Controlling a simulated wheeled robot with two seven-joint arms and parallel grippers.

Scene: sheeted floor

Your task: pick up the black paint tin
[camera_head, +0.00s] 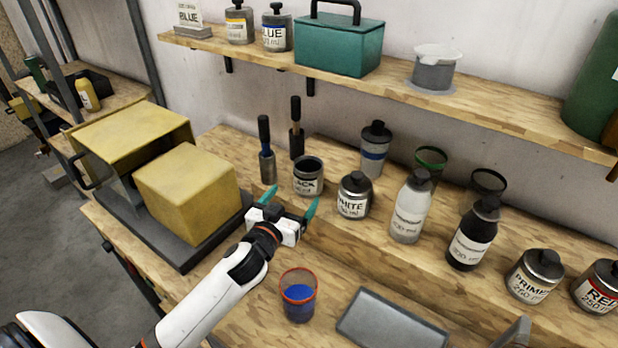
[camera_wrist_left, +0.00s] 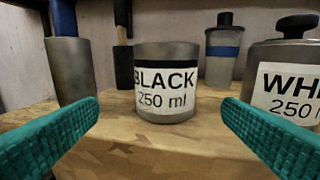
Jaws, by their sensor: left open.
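The black paint tin (camera_head: 308,178) is a small grey open-topped can with a white label. It stands upright on the raised wooden step of the bench, between the handled tools and the white paint tin (camera_head: 354,196). In the left wrist view the black tin (camera_wrist_left: 167,84) reads "BLACK 250 ml" and stands ahead, between the fingers in the picture. My left gripper (camera_head: 292,207) is open and empty, in front of the tin and apart from it. Its teal fingers (camera_wrist_left: 160,128) frame the tin from both sides. My right gripper is not in view.
Two handled tools (camera_head: 266,150) stand close left of the tin. Several bottles and tins line the step to the right. A red-rimmed cup of blue paint (camera_head: 298,296) and a grey tray (camera_head: 391,322) sit nearer. A yellow box (camera_head: 187,193) stands left. A shelf (camera_head: 470,105) hangs above.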

